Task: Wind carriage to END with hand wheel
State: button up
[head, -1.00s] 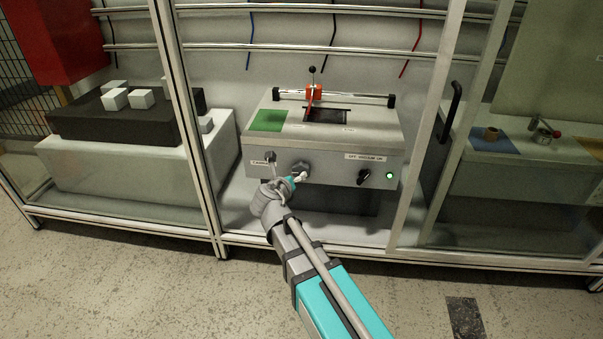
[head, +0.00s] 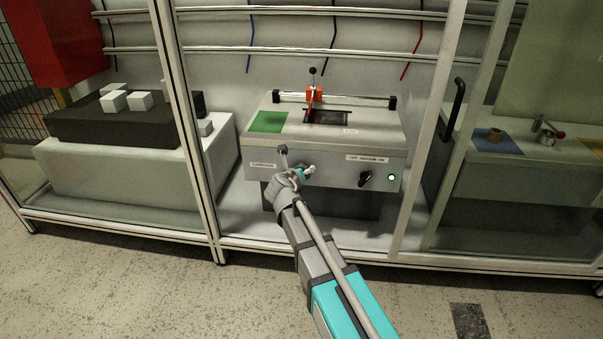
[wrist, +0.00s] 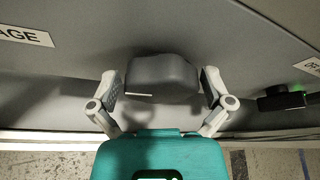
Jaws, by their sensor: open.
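The grey hand wheel (wrist: 162,76) fills the space between the fingers of my gripper (wrist: 160,86) in the wrist view. The fingers stand open on either side of it; I cannot tell if either touches. A short white line shows on its lower edge. In the head view my gripper (head: 306,172) is at the front panel of the grey machine (head: 335,148) and hides most of the wheel. A small grey knob or handle (head: 283,149) sticks up beside it, near the CARRIAGE label (head: 262,166). The orange-red carriage (head: 314,95) sits on the rail (head: 360,100) on top, left of the rail's middle.
A black switch (head: 365,179) and a lit green lamp (head: 392,178) are right of my gripper. A frame post (head: 187,130) stands to the left and a black door handle (head: 453,110) to the right. A green patch (head: 268,122) and a dark opening (head: 325,116) lie on top.

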jog(key=c, duration=0.8)
jog(key=shift+d, duration=0.1)
jog(key=shift+y, duration=0.3)
jog(key=shift+m+y+p, duration=0.3)
jog(key=shift+m+y, duration=0.2)
jog(key=shift+m, duration=0.5)
jog(key=shift+m+y, duration=0.9)
jog(key=shift+m, duration=0.3)
jog(key=m+y+b, duration=0.1)
jog(key=m+y, duration=0.1)
jog(key=m, duration=0.2)
jog(key=shift+d+t+y+b, duration=0.1)
jog(key=shift+t+y+b, duration=0.2)
jog(key=shift+y, duration=0.1)
